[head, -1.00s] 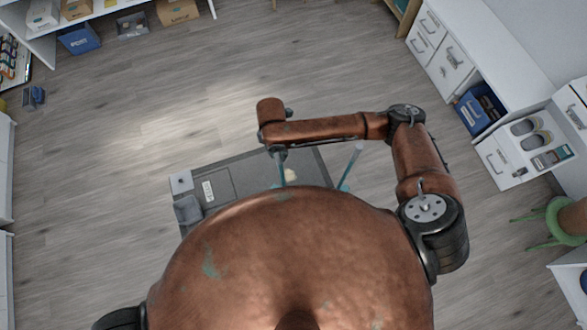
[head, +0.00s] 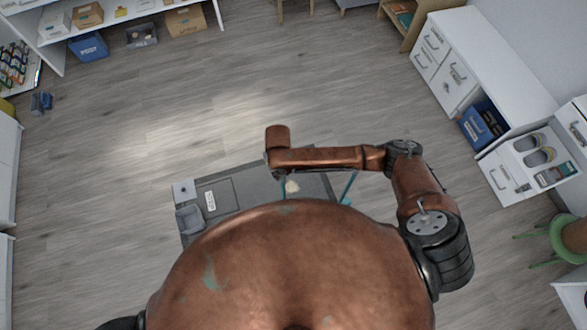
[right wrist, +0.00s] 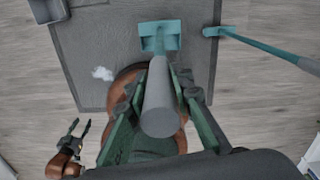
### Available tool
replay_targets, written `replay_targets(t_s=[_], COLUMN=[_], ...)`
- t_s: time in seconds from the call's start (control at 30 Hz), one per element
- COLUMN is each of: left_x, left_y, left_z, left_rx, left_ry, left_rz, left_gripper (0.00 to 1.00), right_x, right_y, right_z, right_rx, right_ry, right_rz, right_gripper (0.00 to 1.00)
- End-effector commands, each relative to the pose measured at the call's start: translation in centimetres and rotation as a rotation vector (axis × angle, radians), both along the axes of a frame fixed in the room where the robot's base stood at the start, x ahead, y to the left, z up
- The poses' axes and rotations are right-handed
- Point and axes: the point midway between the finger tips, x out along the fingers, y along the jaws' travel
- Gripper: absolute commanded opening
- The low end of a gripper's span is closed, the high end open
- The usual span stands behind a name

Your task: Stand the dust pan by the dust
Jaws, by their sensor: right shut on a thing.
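The dust pan (right wrist: 160,37) has a teal head and a long grey handle. In the right wrist view my right gripper (right wrist: 158,88) is shut on that handle, with the pan head beyond the fingers, over the grey mat. Whether the head touches the mat is unclear. In the head view my right arm hides the gripper, and my body covers the mat's near part. My left gripper (right wrist: 80,128) is open and empty at lower left in the right wrist view.
A second teal long-handled tool (right wrist: 262,47) stands right of the pan. The dark grey mat (head: 240,181) carries a grey bin (head: 189,219) at its left. White drawers (head: 447,75) stand at the right, shelves (head: 48,46) at the back left. The wooden floor between is clear.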

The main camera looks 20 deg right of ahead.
Motion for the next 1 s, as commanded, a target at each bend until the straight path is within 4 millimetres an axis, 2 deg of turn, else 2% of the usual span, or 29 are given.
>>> replay_targets(t_s=[0.13,0.4,0.67,0.9,1.0], left_x=[-0.1,-0.4,-0.5,-0.7,-0.7], left_y=[0.0,0.0,0.0,0.0,-0.1], left_z=[-0.4,-1.3,-1.6,-2.3,-2.3], left_rx=[0.0,0.0,0.0,-0.001,-0.001], left_ry=[0.002,0.006,0.008,0.011,0.011], left_rz=[0.0,0.0,0.0,0.0,0.0], left_gripper=[0.4,0.4,0.4,0.4,0.4], right_x=[2.0,3.9,4.6,4.9,4.9], right_y=[-2.5,-4.9,-5.7,-6.1,-6.1], right_z=[-1.4,-5.4,-6.7,-9.9,-10.2], right_rx=[-0.002,0.0,0.001,0.0,0.0], right_ry=[0.0,-0.001,-0.001,0.0,-0.002], right_rz=[-0.004,-0.002,-0.001,-0.001,0.0], right_gripper=[0.0,0.0,0.0,0.0,0.0])
